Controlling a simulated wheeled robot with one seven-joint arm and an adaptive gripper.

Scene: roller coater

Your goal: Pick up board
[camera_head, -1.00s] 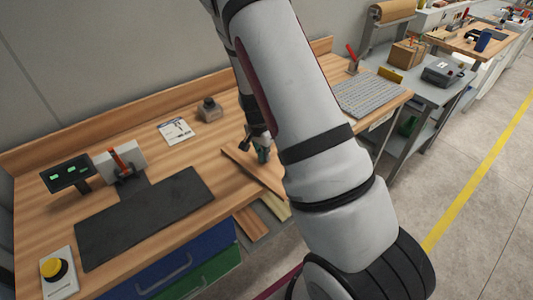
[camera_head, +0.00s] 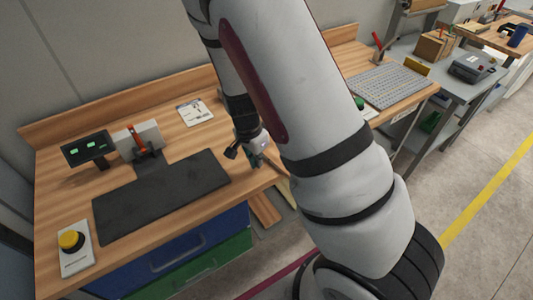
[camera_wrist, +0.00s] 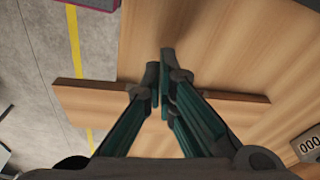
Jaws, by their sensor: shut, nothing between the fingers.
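The board (camera_wrist: 90,106) is a flat light-brown wooden plank with a dark edge. In the wrist view it lies across the picture on the wooden bench, and its left end sticks out past the bench edge over the floor. My gripper (camera_wrist: 160,72) is shut and empty, with its green-sided fingers over the middle of the board and hiding that part. I cannot tell whether the fingertips touch it. In the head view my gripper (camera_head: 257,160) is low over the bench's front edge, and my arm hides most of the board.
The wooden bench (camera_head: 150,105) holds a black mat (camera_head: 160,197), a small display (camera_head: 86,149), a clamp-like device (camera_head: 143,140), a yellow button box (camera_head: 72,242) and a paper card (camera_head: 196,112). A grey perforated plate (camera_head: 388,85) lies to the right.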

